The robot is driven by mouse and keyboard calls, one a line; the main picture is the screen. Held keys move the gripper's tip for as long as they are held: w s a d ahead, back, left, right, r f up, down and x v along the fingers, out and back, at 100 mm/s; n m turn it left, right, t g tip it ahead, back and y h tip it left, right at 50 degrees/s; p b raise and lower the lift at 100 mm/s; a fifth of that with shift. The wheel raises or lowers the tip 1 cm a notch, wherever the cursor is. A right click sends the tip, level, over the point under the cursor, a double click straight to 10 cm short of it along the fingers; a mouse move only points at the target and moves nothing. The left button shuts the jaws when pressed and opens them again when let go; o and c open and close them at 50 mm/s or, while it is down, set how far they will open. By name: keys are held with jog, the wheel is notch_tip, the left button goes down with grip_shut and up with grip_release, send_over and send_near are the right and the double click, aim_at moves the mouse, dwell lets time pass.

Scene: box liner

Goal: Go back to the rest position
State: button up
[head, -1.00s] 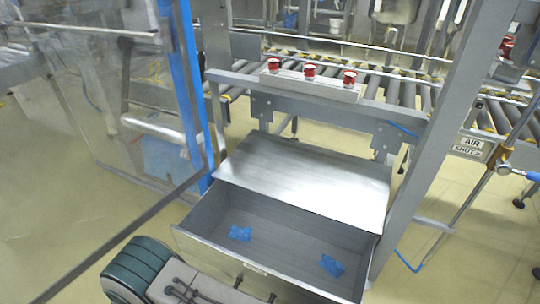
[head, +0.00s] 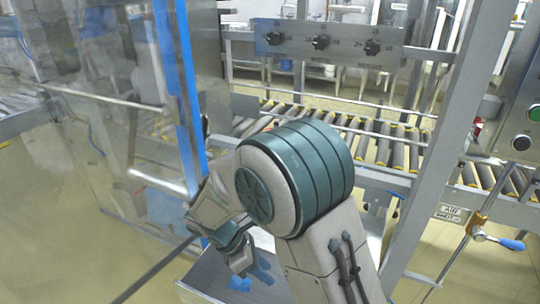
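My arm is folded up in front of the camera, with its large green joint in the middle of the head view. My gripper (head: 240,262) hangs at the lower left of that joint, above the open metal drawer (head: 205,283). Its fingertips are small and partly merge with blue shapes behind, so I cannot tell whether it is open or shut. A blue piece (head: 238,283) lies in the drawer below it. My arm hides most of the drawer and the ledge behind.
A roller conveyor (head: 395,150) runs across the back. A panel with black knobs (head: 320,42) hangs above it. A blue upright post (head: 185,100) and a clear panel (head: 110,110) stand on the left. A grey post (head: 440,160) and a blue-handled valve (head: 510,244) are on the right.

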jog(key=s+d+r+m+t+y+p, duration=0.1)
jog(key=s+d+r+m+y+p, duration=0.1)
jog(key=r+m, duration=0.5)
jog(key=s+d+r+m+t+y+p, duration=0.1)
jog(key=s+d+r+m+y+p, duration=0.2)
jog(key=d+r+m+p, duration=0.4)
jog(key=s+d+r+m+t+y+p, duration=0.1)
jog(key=s+d+r+m+p, duration=0.3)
jog(key=r, duration=1)
jog(key=d+m+y+p, duration=0.1)
jog(key=d+m, duration=0.2)
jog(key=shift+s+d+r+t, duration=0.2)
jog(key=shift+d+r+t, duration=0.1)
jog(key=shift+d+t, duration=0.1)
jog(key=shift+s, duration=0.1)
